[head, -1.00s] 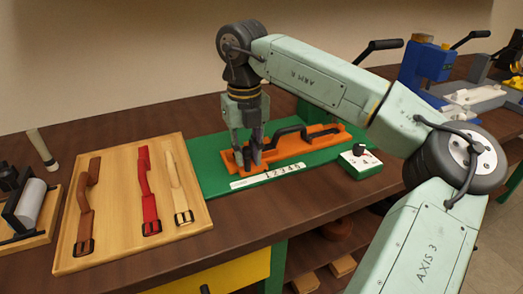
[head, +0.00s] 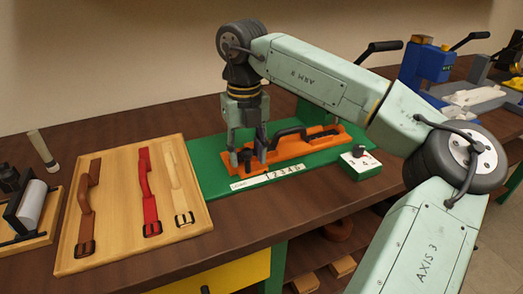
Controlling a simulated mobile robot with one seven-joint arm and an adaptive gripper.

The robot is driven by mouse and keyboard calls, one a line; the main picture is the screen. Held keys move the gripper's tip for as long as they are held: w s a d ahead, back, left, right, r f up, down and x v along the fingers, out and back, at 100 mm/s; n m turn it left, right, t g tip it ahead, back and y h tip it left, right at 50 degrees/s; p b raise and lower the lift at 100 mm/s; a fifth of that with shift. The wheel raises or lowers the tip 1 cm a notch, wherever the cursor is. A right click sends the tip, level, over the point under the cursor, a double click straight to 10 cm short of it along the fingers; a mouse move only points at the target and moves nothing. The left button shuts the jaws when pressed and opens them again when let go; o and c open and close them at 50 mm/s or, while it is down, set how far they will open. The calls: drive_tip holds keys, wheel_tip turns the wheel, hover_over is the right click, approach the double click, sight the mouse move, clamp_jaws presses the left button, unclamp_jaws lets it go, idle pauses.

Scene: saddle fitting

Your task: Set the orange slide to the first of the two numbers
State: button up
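The orange slide (head: 316,146) lies along a green base (head: 208,173) on the bench, with a black arched handle on it and a small dark knob (head: 247,158) near its left end. A white number strip (head: 268,177) runs along its front; the digits are small and blurred. A white card (head: 360,161) on a green block at the right bears two small numbers, perhaps 3 and 4, with a dark knob above. My gripper (head: 247,149) points down over the slide's left end. Its fingers are apart, one on each side of the small knob; I cannot tell whether they touch it.
A wooden board (head: 110,205) with brown, red and cream straps lies to the left. A roller stand (head: 32,208) is at the far left. A blue press (head: 425,62) stands at the back right. My arm reaches across the right side, above the bench.

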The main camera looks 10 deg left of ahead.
drive_tip(key=shift+r+p, duration=1.75)
drive_tip(key=shift+r, duration=1)
